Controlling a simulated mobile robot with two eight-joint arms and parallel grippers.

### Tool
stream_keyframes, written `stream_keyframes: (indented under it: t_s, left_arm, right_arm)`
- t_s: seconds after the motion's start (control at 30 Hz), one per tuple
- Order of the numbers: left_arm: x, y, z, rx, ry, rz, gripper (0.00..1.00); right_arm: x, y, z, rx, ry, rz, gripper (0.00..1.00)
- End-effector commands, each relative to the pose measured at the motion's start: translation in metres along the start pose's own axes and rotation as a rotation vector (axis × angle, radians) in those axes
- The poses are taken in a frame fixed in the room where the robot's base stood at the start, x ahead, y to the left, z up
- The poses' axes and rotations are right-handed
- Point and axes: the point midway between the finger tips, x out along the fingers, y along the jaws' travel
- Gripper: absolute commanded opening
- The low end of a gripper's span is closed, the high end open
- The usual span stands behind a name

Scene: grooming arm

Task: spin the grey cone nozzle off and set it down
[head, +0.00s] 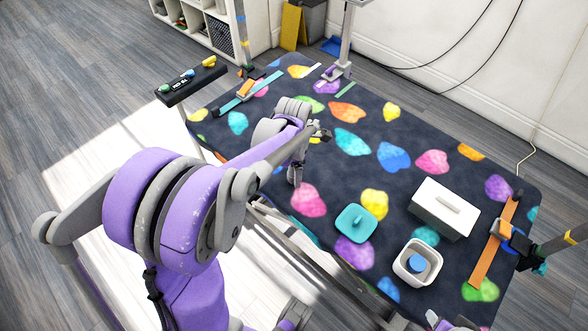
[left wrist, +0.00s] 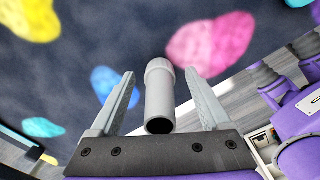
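A grey, tube-shaped piece, which I take for the cone nozzle (left wrist: 160,92), shows in the left wrist view. Its dark open end faces the camera, and its far end has a wider collar. My left gripper (left wrist: 160,76) has one finger on each side of it, with a visible gap on both sides. In the head view my left gripper (head: 296,180) hangs low over the near edge of the patterned table; I cannot make out the nozzle there. What the nozzle's far end joins is hidden.
The dark patterned table (head: 395,170) carries a teal box (head: 357,223), a white lidded box (head: 430,222) and a white bin (head: 403,272) holding something blue. A black control panel (head: 178,93) is at the left. The table's middle is clear.

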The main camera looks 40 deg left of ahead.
Motion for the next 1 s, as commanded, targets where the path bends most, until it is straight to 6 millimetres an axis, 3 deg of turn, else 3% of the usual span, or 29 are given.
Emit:
stream_keyframes:
  t_s: [0.27, 0.7, 1.0]
  left_arm:
    - [-0.006, 0.000, 0.000, 0.000, 0.000, 0.000, 0.81]
    - [-0.086, 0.000, 0.000, -0.001, 0.000, 0.000, 0.81]
    - [-0.108, 0.000, 0.000, 0.000, 0.000, 0.000, 0.81]
  right_arm:
    - [-0.001, 0.000, -0.001, 0.000, 0.000, 0.000, 0.50]
    - [-0.010, 0.000, -0.006, 0.000, 0.004, 0.000, 0.50]
    - [-0.011, 0.000, -0.007, 0.000, 0.005, 0.000, 0.50]
